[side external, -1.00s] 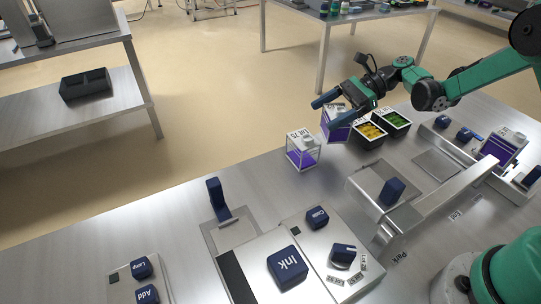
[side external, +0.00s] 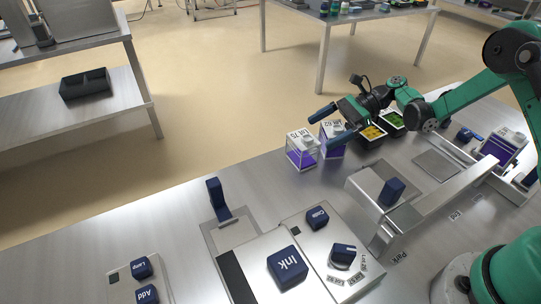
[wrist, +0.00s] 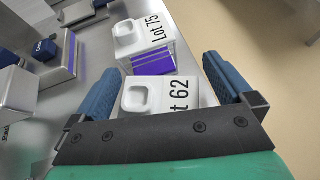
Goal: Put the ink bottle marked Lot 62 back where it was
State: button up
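The ink bottle marked Lot 62 (side external: 332,149) is a clear, boxy bottle with purple ink. It stands upright on the steel table beside a similar bottle marked Lot 75 (side external: 301,155). My gripper (side external: 333,127) is at its upper part, with blue fingers on either side. In the wrist view, the Lot 62 bottle (wrist: 150,95) lies between the fingers of my gripper (wrist: 163,68), with narrow gaps showing, so the gripper is open. The Lot 75 bottle (wrist: 145,40) is just beyond. The lower part of Lot 62 is hidden in the wrist view.
Two black trays, one with yellow contents (side external: 372,133) and one with green (side external: 392,119), stand close behind the gripper. The sealer's steel frame (side external: 412,207) and a panel with a blue Ink block (side external: 287,268) are nearer. Bare table lies left of Lot 75.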

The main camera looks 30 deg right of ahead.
jog(key=shift+d+r, duration=0.1)
jog(key=shift+r, duration=0.15)
jog(key=v, duration=1.1)
jog(key=shift+d+r, duration=0.15)
jog(key=shift+a+r, duration=0.2)
jog(key=shift+r, duration=0.1)
jog(key=s+a+r+n+t+h, duration=0.2)
jog(key=s+a+n+h, duration=0.3)
jog(key=n, duration=0.5)
jog(key=s+a+r+n+t+h, duration=0.2)
jog(key=s+a+n+h, duration=0.3)
jog(key=n, duration=0.5)
jog(key=h, duration=0.2)
jog(key=shift+s+t+h, duration=0.3)
jog(key=shift+s, duration=0.05)
